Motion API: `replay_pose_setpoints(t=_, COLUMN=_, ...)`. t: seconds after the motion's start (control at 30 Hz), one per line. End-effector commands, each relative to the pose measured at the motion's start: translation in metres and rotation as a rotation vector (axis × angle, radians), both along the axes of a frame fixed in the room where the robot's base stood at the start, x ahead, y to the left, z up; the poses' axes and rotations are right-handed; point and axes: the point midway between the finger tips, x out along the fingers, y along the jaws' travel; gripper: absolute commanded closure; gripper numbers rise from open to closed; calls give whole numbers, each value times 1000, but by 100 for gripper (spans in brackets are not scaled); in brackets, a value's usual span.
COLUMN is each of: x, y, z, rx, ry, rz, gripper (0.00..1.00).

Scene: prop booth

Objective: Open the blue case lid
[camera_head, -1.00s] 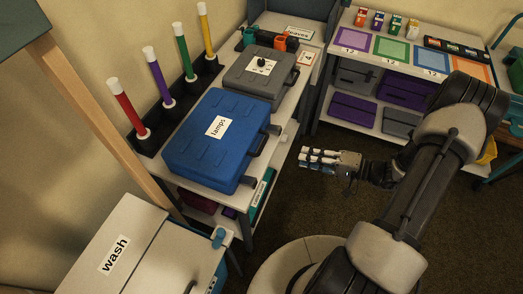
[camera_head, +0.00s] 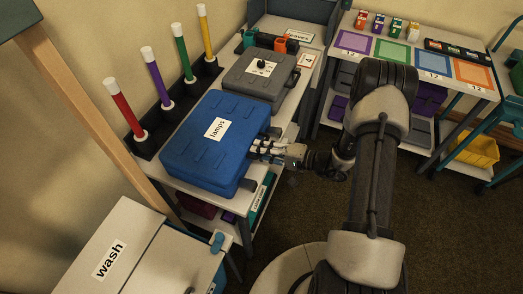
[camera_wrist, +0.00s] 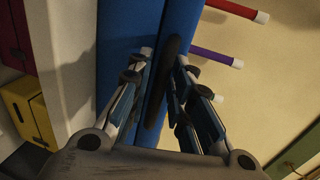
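The blue case (camera_head: 195,160), labelled "lamps", lies flat on the shelf top with its lid (camera_head: 209,110) shut. Its front faces right, with a dark handle and latches partly hidden by my gripper. My gripper (camera_head: 255,149) is at the middle of that front side. In the wrist view my gripper (camera_wrist: 165,60) is open, its two fingers on either side of a dark handle (camera_wrist: 168,72) that stands along the blue case front (camera_wrist: 120,35). A gap seems to remain between the fingers and the handle; I cannot tell whether they touch it.
A grey case (camera_head: 254,82) sits just behind the blue one. Red, purple, green and yellow sticks stand in a black rack (camera_head: 150,145) along the wall side. A white "wash" box (camera_head: 125,235) is in front. Floor to the right is open.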

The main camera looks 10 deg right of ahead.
Motion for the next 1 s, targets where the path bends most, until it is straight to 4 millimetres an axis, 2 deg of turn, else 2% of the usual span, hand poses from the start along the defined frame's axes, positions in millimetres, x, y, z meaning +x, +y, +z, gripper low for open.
replay_pose_setpoints(t=0.23, x=1, y=1, z=0, rx=0, ry=0, rz=0, gripper=80)
replay_pose_setpoints(t=0.53, x=0, y=0, z=0, rx=0, ry=0, rz=0, gripper=100)
replay_pose_setpoints(t=1.0, x=0, y=0, z=0, rx=0, ry=0, rz=0, gripper=100)
